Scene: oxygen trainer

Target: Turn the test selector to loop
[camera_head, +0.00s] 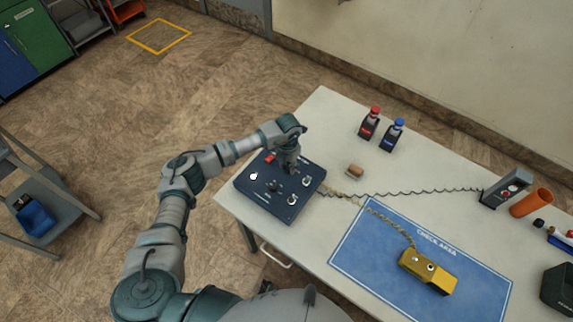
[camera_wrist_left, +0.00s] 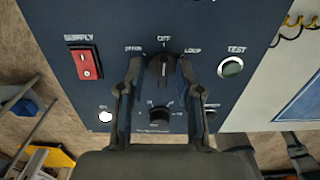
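The test selector (camera_wrist_left: 161,71) is a black knob on a dark blue control panel (camera_head: 251,190). In the left wrist view its white pointer line stands at OFF, with the LOOP label (camera_wrist_left: 193,51) up and to the right of the knob. My left gripper (camera_head: 289,170) reaches down over the panel. In the left wrist view its two fingers (camera_wrist_left: 163,64) stand on either side of the selector, open, with a visible gap to the knob on each side. In the head view the gripper hides the selector. My right gripper is not in view.
Around the selector are a red SUPPLY switch (camera_wrist_left: 85,64), a TEST button (camera_wrist_left: 231,67) and a lower black dial (camera_wrist_left: 157,112). On the table are a brown block (camera_head: 355,171), two bottles, a blue check-area mat (camera_head: 375,265) and a yellow device (camera_head: 428,270) with a coiled cord.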

